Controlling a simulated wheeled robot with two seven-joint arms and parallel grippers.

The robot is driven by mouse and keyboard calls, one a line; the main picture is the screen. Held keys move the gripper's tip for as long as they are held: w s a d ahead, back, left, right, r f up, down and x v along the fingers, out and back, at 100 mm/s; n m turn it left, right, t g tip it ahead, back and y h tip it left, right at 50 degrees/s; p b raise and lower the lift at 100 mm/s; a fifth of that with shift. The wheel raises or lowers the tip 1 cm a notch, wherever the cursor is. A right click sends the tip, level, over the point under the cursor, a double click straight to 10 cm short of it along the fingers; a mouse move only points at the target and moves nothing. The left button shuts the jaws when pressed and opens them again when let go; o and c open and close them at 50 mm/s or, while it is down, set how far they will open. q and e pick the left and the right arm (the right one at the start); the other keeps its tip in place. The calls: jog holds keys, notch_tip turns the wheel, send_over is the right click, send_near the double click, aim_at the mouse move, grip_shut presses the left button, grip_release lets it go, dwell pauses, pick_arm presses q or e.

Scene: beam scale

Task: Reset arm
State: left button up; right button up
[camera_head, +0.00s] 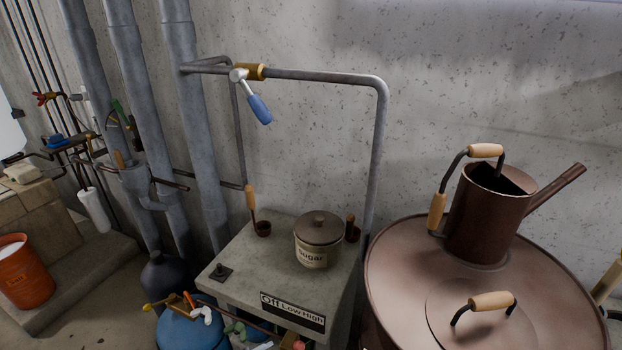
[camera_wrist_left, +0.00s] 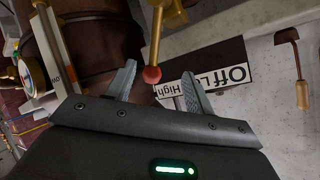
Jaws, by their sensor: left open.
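My left gripper (camera_wrist_left: 156,82) shows in the left wrist view with its two grey fingers apart. A brass-coloured lever (camera_wrist_left: 155,38) with a red ball end (camera_wrist_left: 152,75) reaches down in the picture to the gap between the fingers. I see no finger closed on it; whether one touches it I cannot tell. Behind it is the "Off Low High" label (camera_wrist_left: 222,70), upside down in this view. In the head view the same label (camera_head: 292,311) is on the front of a grey stand (camera_head: 240,262). I make out neither gripper in the head view.
A sugar pot (camera_head: 318,240) and small ladles (camera_head: 262,228) are on the stand. A brown watering can (camera_head: 487,215) is on a round lidded vessel (camera_head: 395,275) at right. A pipe with a blue-handled valve (camera_head: 259,108) rises behind. A blue tank (camera_head: 180,332) sits at lower left.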

pick_arm(q)
jog(key=s+a+f+n+g+y, duration=0.1)
jog(key=a+f+n+y, duration=0.15)
jog(key=a+f, duration=0.45)
jog(key=a+f+n+y, duration=0.1)
jog(key=a+f+n, duration=0.25)
jog(key=f, duration=0.75)
jog(key=s+a+f+n+g+y+b, duration=0.1)
jog(key=s+a+f+n+y, duration=0.1)
jog(key=s+a+f, duration=0.35)
jog(key=s+a+f+n+g+y, duration=0.1)
jog(key=s+a+f+g, duration=0.1)
jog(key=s+f, duration=0.55)
jog(key=s+f+n+g, duration=0.1)
jog(key=s+f, duration=0.2)
jog(key=s, duration=0.5)
jog(key=s+d+f+n+g, duration=0.1)
jog(key=s+f+g, duration=0.1)
jog(key=s, duration=0.6)
jog(key=s+f+n+g+y+b, duration=0.1)
jog(key=s+f, duration=0.4)
jog(key=s, duration=0.3)
jog(key=shift+s+d, duration=0.3)
jog(key=shift+s, duration=0.1)
pick_arm(e)
notch_tip(320, 180, down, 2)
jog(key=shift+d+f, duration=0.1)
